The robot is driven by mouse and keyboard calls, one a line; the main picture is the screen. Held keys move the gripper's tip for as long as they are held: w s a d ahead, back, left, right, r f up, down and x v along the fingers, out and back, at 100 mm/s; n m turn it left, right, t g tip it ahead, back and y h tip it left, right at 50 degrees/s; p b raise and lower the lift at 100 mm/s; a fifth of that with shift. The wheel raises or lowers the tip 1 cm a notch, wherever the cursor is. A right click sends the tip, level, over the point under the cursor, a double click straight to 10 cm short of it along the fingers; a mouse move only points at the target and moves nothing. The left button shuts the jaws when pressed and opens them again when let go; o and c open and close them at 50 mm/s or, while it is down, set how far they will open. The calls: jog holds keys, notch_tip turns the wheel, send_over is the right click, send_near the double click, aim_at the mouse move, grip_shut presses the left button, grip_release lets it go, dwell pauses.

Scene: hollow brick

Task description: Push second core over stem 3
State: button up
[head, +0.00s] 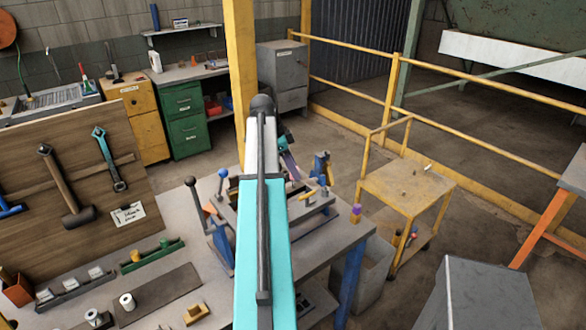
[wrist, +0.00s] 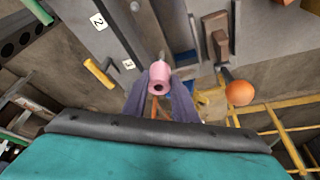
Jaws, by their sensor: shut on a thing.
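My gripper (wrist: 160,96) is shut on a pink hollow core (wrist: 157,84), with one grey-purple finger on each side. The dark hole in the core's end faces the wrist camera. A label that looks like "3" (wrist: 128,64) is on the grey fixture just left of the core in the wrist view. Stem 3 itself cannot be made out; the core and fingers cover that spot. In the head view my gripper (head: 289,162) is over the metal fixture (head: 325,207) on the bench, partly behind my teal arm, and the core is not clear there.
Label "2" (wrist: 98,21) and a yellow handle (wrist: 100,75) lie to the left in the wrist view.

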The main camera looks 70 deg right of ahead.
jog(key=shift+w+f+b, duration=0.15)
jog(key=shift+f+b, duration=1)
jog(key=shift+f, duration=0.95)
dwell(1.9)
jog(key=o, duration=1.1)
jog(key=shift+r, duration=0.1)
jog(key=shift+b+v, duration=1.95)
jog(key=shift+v, duration=4.9)
jog(key=shift+a, duration=0.15)
